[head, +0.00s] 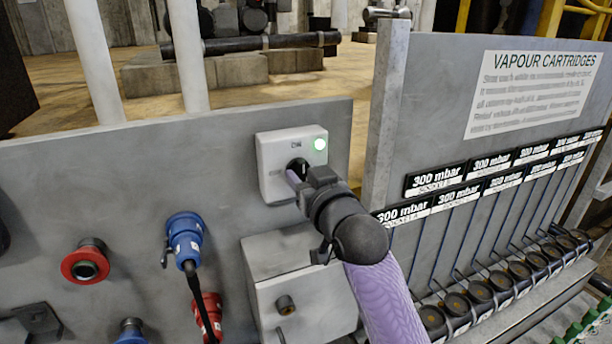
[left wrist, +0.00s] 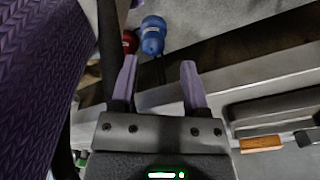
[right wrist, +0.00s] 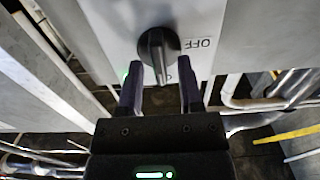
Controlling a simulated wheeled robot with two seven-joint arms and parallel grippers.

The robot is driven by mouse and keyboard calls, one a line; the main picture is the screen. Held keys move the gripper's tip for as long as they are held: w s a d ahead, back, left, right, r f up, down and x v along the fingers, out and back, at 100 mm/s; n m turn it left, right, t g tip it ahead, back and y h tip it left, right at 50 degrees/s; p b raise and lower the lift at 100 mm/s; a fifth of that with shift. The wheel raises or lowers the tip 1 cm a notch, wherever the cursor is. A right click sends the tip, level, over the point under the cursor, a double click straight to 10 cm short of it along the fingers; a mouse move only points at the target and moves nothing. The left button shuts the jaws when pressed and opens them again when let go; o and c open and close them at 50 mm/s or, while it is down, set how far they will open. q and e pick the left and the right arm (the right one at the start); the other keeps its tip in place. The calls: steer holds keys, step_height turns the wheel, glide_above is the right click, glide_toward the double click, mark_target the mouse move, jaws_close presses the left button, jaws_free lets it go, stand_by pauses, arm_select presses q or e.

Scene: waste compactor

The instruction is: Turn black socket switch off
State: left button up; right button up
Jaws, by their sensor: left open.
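The black socket switch (right wrist: 156,54) is a black rotary knob on a white box (head: 276,185). In the right wrist view an OFF label (right wrist: 198,43) sits beside the knob. My right gripper (right wrist: 159,70) is open, with its fingers at either side of the knob's handle and visible gaps to it. In the head view my right gripper (head: 294,176) is at the box and hides part of the knob. My left gripper (left wrist: 159,76) is open and empty, seen only in the left wrist view.
A post (head: 388,110) and the vapour cartridge rack (head: 480,210) stand close on the right.

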jaws_close()
steer(key=n+p, duration=0.2)
steer(key=n, duration=0.2)
steer(key=shift+r+p, duration=0.1)
steer(key=shift+p, duration=0.25)
steer(key=n+p, duration=0.2)
steer(key=n, duration=0.2)
steer(key=shift+s+a+n, duration=0.1)
steer(key=shift+n, duration=0.2)
steer(key=n+p, duration=0.2)
steer(key=n, duration=0.2)
steer(key=shift+a+f+n+p, duration=0.1)
steer(key=shift+n+p, duration=0.15)
steer(key=shift+n, duration=0.65)
steer(key=shift+d+f+n+p, duration=0.1)
steer(key=shift+f+n+p, duration=0.1)
steer(key=shift+n, duration=0.7)
steer(key=shift+a+f+n+p, duration=0.1)
steer(key=shift+n+p, duration=0.15)
steer(key=shift+n, duration=0.65)
